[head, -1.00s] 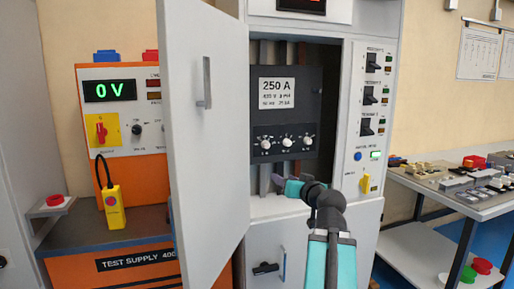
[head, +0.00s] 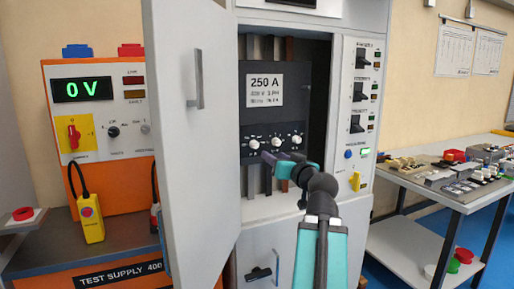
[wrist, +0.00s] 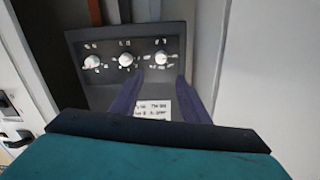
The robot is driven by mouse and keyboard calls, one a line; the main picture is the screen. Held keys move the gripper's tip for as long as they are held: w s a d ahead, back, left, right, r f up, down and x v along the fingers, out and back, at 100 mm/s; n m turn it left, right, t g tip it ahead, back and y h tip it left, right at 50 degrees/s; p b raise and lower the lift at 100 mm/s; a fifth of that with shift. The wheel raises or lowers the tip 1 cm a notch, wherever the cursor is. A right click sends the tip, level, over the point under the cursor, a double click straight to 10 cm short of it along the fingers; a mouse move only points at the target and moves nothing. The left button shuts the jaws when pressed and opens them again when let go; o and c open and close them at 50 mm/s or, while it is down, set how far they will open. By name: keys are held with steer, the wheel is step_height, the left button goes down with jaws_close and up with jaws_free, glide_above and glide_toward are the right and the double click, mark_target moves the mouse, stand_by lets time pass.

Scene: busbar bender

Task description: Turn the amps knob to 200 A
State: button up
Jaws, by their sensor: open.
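Three pale round knobs sit in a row on the dark breaker (head: 284,112) in the open cabinet: a left knob (head: 254,144), a middle knob (head: 277,141) and a right knob (head: 297,140). Their markings are too small to read, so I cannot tell which is the amps knob. The wrist view shows the row upside down, with the left knob (wrist: 162,58) just ahead of my fingertips. My gripper (head: 270,158) is open and empty, just below and in front of the left knob. In the wrist view, its two purple fingers (wrist: 160,76) stand apart, with no visible contact.
The cabinet door (head: 195,130) stands open left of my arm. A switch panel (head: 358,110) borders the opening on the right. An orange test supply (head: 125,195) reading 0 V stands at left. A cluttered bench (head: 455,195) is at far right.

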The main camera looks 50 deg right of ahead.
steer(key=shift+w+r+p, duration=0.1)
steer(key=shift+w+p, duration=0.35)
steer(key=shift+p, duration=0.3)
steer(key=p, duration=0.8)
glide_toward(257, 145)
steer(key=shift+p+x, duration=0.7)
steer(key=shift+x, duration=3.3)
steer(key=shift+a, duration=0.1)
steer(key=c, duration=0.9)
steer(key=shift+c, duration=0.8)
